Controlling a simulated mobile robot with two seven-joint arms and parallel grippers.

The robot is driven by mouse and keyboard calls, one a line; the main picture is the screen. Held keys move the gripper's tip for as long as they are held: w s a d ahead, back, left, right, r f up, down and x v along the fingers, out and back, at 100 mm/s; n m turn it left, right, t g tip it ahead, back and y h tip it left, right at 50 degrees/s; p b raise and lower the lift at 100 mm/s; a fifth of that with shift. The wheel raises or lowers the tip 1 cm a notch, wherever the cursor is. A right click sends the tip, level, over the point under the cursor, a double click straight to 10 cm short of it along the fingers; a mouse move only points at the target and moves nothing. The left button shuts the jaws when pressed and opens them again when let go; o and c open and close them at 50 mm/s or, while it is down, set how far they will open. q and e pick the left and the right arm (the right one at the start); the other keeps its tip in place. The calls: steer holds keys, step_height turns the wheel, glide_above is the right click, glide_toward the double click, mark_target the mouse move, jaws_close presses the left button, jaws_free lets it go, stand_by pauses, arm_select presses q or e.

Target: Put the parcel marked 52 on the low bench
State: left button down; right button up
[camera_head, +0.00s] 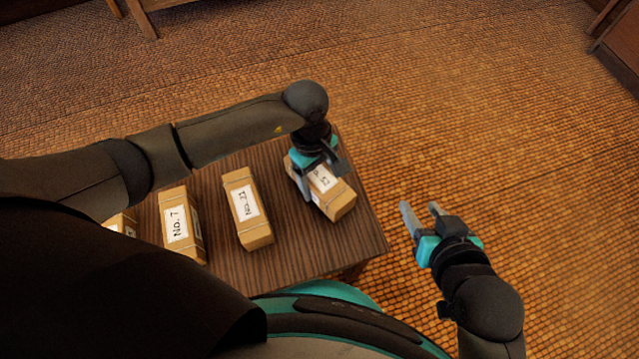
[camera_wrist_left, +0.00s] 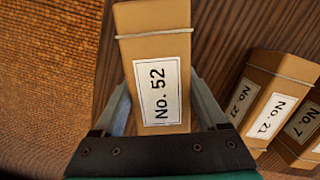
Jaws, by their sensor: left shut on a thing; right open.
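The parcel marked 52 (camera_head: 341,204) is a brown box with a band and a white label, at the right end of the dark wooden table. In the left wrist view the parcel (camera_wrist_left: 155,50) shows "No. 52" clearly. My left gripper (camera_head: 325,180) is shut on it from above, one finger on each side. I cannot tell whether the parcel touches the tabletop. My right gripper (camera_head: 419,207) is open and empty, off the table's right side. I cannot tell which furniture is the low bench.
Parcel No. 21 (camera_head: 246,208) and parcel No. 7 (camera_head: 181,225) stand to the left on the wooden table (camera_head: 315,252). Another parcel (camera_head: 122,225) is partly hidden by my left arm. Wooden furniture (camera_head: 141,18) shows at the top left, more (camera_head: 620,45) at the top right. Open floor lies between.

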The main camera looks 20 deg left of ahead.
arm_select(q)
steer(key=shift+w+f+b, duration=0.1)
steer(key=shift+f+b, duration=0.25)
steer(key=shift+f, duration=0.6)
arm_select(e)
steer(key=shift+w+a+r+t+y, duration=0.15)
steer(key=shift+w+a+t+y, duration=0.1)
steer(key=shift+a+t, duration=0.2)
steer(key=shift+w+a+r+t+y, duration=0.15)
steer(key=shift+a+t+y, duration=0.15)
steer(key=shift+a, duration=0.25)
arm_select(q)
steer(key=shift+f, duration=0.15)
jaws_free()
arm_select(e)
steer(key=shift+a+t, duration=0.15)
steer(key=shift+t, duration=0.1)
